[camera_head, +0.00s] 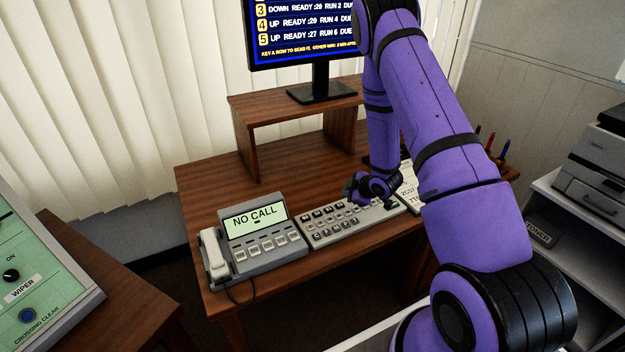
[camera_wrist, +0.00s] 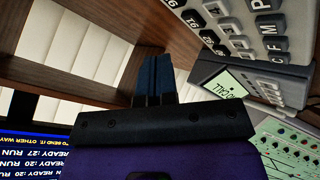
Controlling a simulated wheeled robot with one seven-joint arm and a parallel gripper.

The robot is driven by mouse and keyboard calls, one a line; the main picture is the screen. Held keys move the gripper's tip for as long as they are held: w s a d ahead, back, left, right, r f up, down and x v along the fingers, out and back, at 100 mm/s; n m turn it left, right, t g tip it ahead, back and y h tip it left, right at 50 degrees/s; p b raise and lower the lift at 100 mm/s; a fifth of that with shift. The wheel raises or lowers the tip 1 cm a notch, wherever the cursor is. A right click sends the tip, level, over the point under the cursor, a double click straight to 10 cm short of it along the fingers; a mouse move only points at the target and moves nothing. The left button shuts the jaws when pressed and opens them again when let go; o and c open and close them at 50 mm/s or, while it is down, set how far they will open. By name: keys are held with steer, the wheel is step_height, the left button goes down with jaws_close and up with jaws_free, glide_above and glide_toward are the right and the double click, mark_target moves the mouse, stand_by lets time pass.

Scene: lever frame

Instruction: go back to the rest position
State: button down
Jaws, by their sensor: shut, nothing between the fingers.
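My purple arm reaches over the desk from the right in the head view. My gripper (camera_head: 352,190) is above the far edge of the grey keyboard (camera_head: 325,228), in front of the monitor shelf. In the wrist view its dark fingers (camera_wrist: 155,75) are together, with nothing between them. The keyboard also shows at the upper right of the wrist view (camera_wrist: 225,28). I cannot tell how high the fingers are above the desk, but no contact with the keys shows.
A phone (camera_head: 262,243) reading "NO CALL" stands left of the keyboard. A monitor (camera_head: 300,35) stands on a wooden shelf (camera_head: 290,100) behind. A green control panel (camera_head: 40,270) is at left, a printer (camera_head: 595,175) at right. Bare desk (camera_head: 215,185) lies left of the shelf.

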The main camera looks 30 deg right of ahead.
steer(key=shift+r, duration=0.1)
steer(key=s+a+r+m+h, duration=0.1)
steer(key=s+r+m, duration=0.1)
steer(key=r, duration=0.8)
steer(key=s+a+r+m+g+h, duration=0.1)
steer(key=a+r+m+h, duration=0.1)
steer(key=r, duration=0.8)
steer(key=s+a+r+m+h, duration=0.1)
steer(key=s+r+m, duration=0.1)
steer(key=r, duration=0.8)
steer(key=s+a+r+m+g, duration=0.1)
steer(key=s+a+r+m, duration=0.1)
steer(key=s+r, duration=0.3)
steer(key=s+a+r+m+g+y, duration=0.1)
steer(key=s+a+r, duration=0.4)
steer(key=s, duration=0.9)
steer(key=s+a+r+m, duration=0.2)
steer(key=s+a+r, duration=0.2)
steer(key=s, duration=0.6)
steer(key=shift+r+m+g+y, duration=0.4)
steer(key=shift+r, duration=0.15)
